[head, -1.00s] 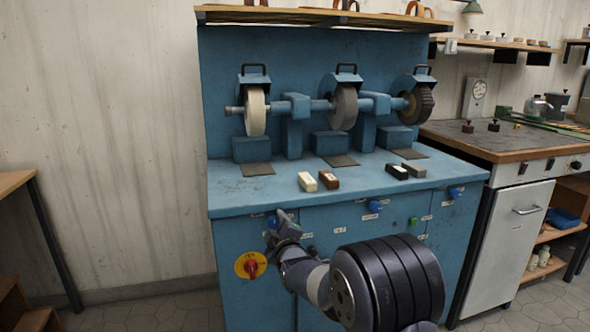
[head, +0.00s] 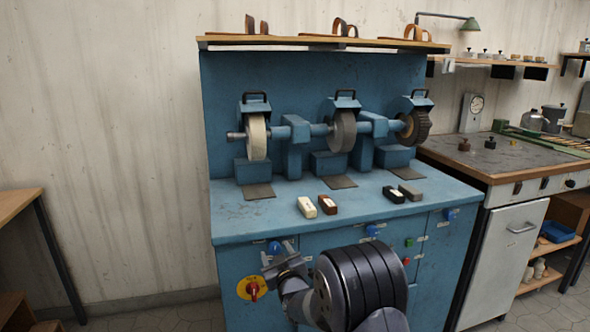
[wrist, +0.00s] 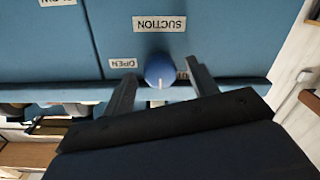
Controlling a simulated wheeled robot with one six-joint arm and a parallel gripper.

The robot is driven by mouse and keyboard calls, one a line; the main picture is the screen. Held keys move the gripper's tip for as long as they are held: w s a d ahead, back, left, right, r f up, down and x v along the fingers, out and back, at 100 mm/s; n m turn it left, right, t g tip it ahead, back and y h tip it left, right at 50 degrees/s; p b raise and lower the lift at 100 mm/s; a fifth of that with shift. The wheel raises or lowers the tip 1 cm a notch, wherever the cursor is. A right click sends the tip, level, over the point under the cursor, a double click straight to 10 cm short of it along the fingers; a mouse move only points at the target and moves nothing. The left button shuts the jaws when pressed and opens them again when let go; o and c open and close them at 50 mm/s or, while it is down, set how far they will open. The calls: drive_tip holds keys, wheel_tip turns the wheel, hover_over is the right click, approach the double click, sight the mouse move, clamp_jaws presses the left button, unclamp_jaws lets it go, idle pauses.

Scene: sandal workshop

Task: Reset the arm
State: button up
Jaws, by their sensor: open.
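My gripper (head: 284,252) is in front of the blue grinding bench (head: 235,225), near the left end of its front panel. In the wrist view my gripper (wrist: 165,78) is open and empty. Its two fingers stand apart on either side of a blue knob (wrist: 160,70) below a SUCTION label (wrist: 159,23). I cannot tell whether the fingers touch the knob. An OPEN label sits to the knob's left, and another label to its right is partly hidden by a finger. My arm's dark ribbed link (head: 360,285) covers part of the front panel.
A red switch on a yellow plate (head: 252,290) is just below left of my gripper. Several wax bars, including a white one (head: 307,207), lie on the bench top under the wheels. A wooden table (head: 18,212) stands at left; a worktop (head: 500,160) stands at right.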

drive_tip(key=shift+m+p, duration=0.6)
